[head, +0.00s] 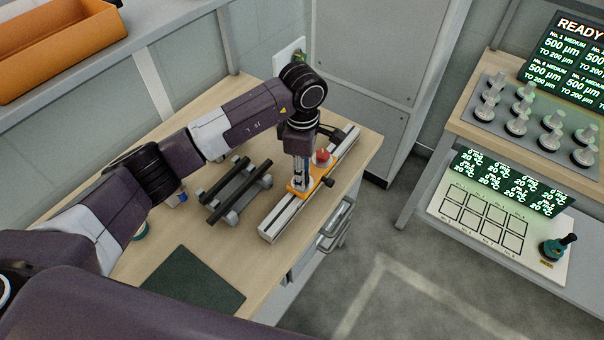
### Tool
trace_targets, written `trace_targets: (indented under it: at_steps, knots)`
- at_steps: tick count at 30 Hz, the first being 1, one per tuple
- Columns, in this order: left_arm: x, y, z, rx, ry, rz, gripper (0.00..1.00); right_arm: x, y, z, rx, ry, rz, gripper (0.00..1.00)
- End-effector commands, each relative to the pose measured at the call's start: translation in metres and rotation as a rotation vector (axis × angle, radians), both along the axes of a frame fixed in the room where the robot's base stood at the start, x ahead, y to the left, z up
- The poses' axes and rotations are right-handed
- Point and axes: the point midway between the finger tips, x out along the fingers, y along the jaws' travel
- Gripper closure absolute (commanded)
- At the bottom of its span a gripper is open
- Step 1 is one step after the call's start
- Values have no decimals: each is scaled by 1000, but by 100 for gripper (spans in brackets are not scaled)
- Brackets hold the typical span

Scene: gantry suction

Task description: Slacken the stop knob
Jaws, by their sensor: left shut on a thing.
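An orange carriage (313,184) sits on a pale metal rail (285,218) on the wooden bench. A red knob (322,156) stands at the carriage's far end, and a black knob (329,182) sticks out from its right side. I cannot tell which one is the stop knob. My left gripper (300,184) points straight down at the carriage's near-left part, beside both knobs. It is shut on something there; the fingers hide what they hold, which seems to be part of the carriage. My right gripper is out of view.
A rack of dark bars (236,188) lies left of the rail. A dark green mat (188,283) lies at the bench's near end. An orange bin (60,45) is on the upper-left shelf. A shelf unit with screens and several grey knobs (518,123) stands right, across open floor.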

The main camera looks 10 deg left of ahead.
Motion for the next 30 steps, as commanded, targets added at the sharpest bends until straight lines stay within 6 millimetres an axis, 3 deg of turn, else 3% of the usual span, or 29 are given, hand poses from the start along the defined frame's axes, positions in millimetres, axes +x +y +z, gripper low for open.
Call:
trace_targets:
  at_steps: [15,30]
  knots:
    - [2,-1,0,-4,-7,361,96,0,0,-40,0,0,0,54]
    - [2,-2,3,-6,-8,488,96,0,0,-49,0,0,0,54]
